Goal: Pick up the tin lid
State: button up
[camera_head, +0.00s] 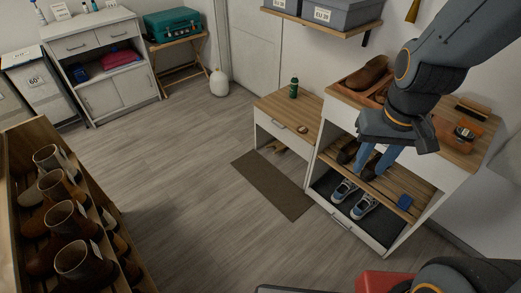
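My gripper (370,169) hangs in front of the cubby cabinet, its two blue fingers pointing down and spread apart. Nothing shows held between them; dark shoes lie behind them in the picture. No tin lid is plain to see. My arm hides part of the cabinet top.
The cabinet (328,163) holds dark shoes, blue sneakers (364,206) and a blue item (404,201). A green bottle (294,88) stands on the bench. A boot rack (140,272) is at left. The floor between is clear except for a brown mat (270,184).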

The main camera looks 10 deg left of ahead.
aim_at(301, 129)
jog(key=u, duration=1.4)
jog(key=i, duration=1.6)
jog(key=z, duration=1.15)
jog(key=i, duration=0.55)
jog(key=z, duration=0.5)
